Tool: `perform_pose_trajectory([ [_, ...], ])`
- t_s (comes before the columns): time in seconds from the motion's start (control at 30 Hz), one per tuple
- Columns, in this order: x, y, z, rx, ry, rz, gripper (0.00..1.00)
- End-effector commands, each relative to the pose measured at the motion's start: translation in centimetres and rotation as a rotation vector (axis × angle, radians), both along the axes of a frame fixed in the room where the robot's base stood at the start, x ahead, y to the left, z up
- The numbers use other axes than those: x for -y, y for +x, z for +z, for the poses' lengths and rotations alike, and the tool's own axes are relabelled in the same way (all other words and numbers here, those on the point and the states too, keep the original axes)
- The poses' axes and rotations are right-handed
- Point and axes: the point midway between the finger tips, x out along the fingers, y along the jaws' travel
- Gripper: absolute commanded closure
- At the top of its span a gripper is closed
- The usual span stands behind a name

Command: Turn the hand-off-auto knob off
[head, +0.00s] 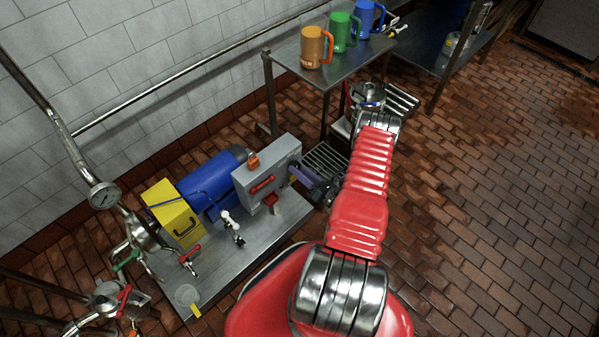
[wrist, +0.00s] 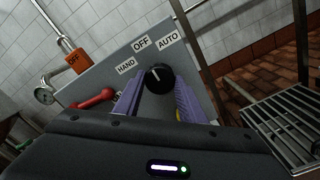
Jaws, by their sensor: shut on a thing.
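The hand-off-auto knob (wrist: 160,78) is round and black on a grey panel (wrist: 105,82). HAND, OFF and AUTO labels arc above and left of it. A small white mark on the knob points up and slightly left, roughly toward OFF; its exact angle is hard to read. My gripper (wrist: 158,98) has its purple fingers on either side of the knob and is shut on it. In the head view my gripper (head: 295,173) meets the right side of the grey box (head: 262,180); the knob is hidden there.
Mugs stand on a table (head: 290,52) behind. The right floor is clear.

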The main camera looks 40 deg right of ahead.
Motion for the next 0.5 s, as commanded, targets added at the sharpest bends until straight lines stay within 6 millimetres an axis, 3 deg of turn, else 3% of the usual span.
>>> perform_pose_trajectory([
  [0.07, 0.11, -0.04, -0.12, -0.004, -0.001, -0.003, 0.86],
  [0.1, 0.12, -0.04, -0.12, -0.004, -0.001, -0.003, 0.63],
  [0.37, 0.09, -0.03, -0.07, -0.002, -0.001, -0.002, 0.45],
  [0.5, 0.07, -0.02, -0.04, -0.002, -0.002, -0.002, 0.45],
])
